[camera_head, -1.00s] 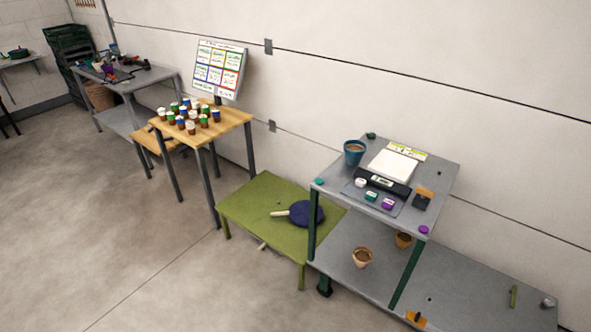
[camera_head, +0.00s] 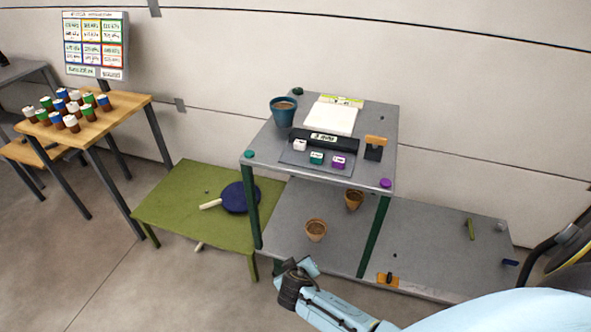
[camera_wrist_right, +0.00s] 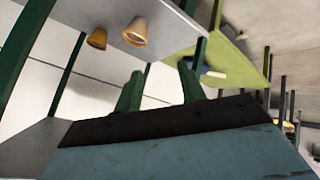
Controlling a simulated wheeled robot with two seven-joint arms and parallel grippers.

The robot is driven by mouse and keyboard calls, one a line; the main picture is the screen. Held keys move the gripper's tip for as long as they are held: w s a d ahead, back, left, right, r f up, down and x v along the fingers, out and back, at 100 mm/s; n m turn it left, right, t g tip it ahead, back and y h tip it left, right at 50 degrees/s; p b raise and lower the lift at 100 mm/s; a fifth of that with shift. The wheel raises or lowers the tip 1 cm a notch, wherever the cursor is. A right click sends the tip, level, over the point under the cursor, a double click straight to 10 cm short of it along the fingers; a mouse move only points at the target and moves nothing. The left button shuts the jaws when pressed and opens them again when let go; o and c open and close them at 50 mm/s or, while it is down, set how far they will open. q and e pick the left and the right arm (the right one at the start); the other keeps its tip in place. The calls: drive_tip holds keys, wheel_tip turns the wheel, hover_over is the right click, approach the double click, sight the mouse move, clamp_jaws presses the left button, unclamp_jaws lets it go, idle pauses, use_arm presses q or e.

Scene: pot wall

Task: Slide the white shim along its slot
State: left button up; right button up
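The white shim (camera_head: 300,145) is a small white block on the grey mat (camera_head: 312,157) on the upper shelf of the metal stand, in front of a black labelled bar (camera_head: 323,139). A green block (camera_head: 316,158) and a purple block (camera_head: 338,162) lie to its right. I cannot make out its slot. My right arm comes in from the lower right, its dark end low before the stand, well below and apart from the shim. In the right wrist view my right gripper (camera_wrist_right: 158,90) has its two green fingers apart, with nothing between them. My left gripper is not in view.
The upper shelf (camera_head: 262,150) also holds a blue pot (camera_head: 283,111), a white pad (camera_head: 332,118) and an orange-topped block (camera_head: 375,146). Terracotta pots (camera_head: 316,230) stand on the lower shelf. A green table (camera_head: 180,212) is at left. Floor in front is clear.

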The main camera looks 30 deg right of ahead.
drive_tip(key=w+d+r+m+t+h+b, duration=0.1)
drive_tip(key=w+r+m+t+h+b, duration=0.3)
drive_tip(key=w+r, duration=0.55)
drive_tip(key=m+h+b, duration=0.5)
drive_tip(key=m, duration=0.1)
approach(299, 145)
drive_tip(key=b+x, duration=0.1)
drive_tip(key=x, duration=0.6)
drive_tip(key=shift+w+d+b, duration=0.1)
drive_tip(key=shift+d+b, duration=0.05)
drive_tip(key=shift+b, duration=0.25)
drive_tip(key=shift+x, duration=0.8)
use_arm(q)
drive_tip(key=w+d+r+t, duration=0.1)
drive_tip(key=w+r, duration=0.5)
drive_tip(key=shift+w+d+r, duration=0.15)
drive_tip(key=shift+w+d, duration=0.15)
use_arm(e)
drive_tip(key=shift+t, duration=0.3)
